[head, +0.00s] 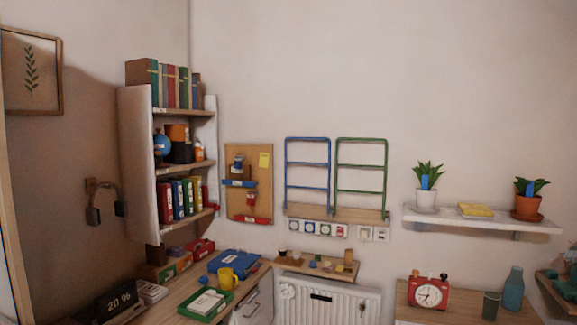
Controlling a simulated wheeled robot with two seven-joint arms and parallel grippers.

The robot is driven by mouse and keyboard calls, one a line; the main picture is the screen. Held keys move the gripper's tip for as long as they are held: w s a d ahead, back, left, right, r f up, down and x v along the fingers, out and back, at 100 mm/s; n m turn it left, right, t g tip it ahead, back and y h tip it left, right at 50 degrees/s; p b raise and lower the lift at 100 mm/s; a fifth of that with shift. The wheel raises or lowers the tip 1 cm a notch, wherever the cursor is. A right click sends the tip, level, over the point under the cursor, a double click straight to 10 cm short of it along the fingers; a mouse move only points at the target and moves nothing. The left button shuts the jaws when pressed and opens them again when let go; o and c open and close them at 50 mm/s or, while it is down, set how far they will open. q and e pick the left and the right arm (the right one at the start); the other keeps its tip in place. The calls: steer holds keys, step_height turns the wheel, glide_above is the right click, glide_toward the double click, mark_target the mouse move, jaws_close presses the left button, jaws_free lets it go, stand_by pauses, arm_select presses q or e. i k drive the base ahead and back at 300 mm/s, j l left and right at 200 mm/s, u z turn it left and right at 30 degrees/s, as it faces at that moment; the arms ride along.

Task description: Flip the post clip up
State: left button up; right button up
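A wooden board (266,184) hangs on the wall, left of centre. It carries a blue piece (239,183) lying level, a smaller blue-and-white piece above it, and a red piece (252,197) pointing down. A yellow note (264,159) is at its upper right. The post clip may be one of the blue or red pieces, but they are too small to tell which. Neither of my grippers is in view.
A shelf unit (137,140) with books and binders stands left of the board. Below is a desk with a blue folder (234,262), green tray (206,306) and yellow mug (227,279). Blue (307,163) and green (361,165) wall racks are right. A radiator (330,303) is below.

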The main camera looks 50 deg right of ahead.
mark_target(238, 160)
steer(key=z, duration=1.4)
steer(key=u, duration=0.25)
steer(key=i+l+u, duration=0.9)
steer(key=i+l, duration=0.7)
steer(key=l, duration=0.1)
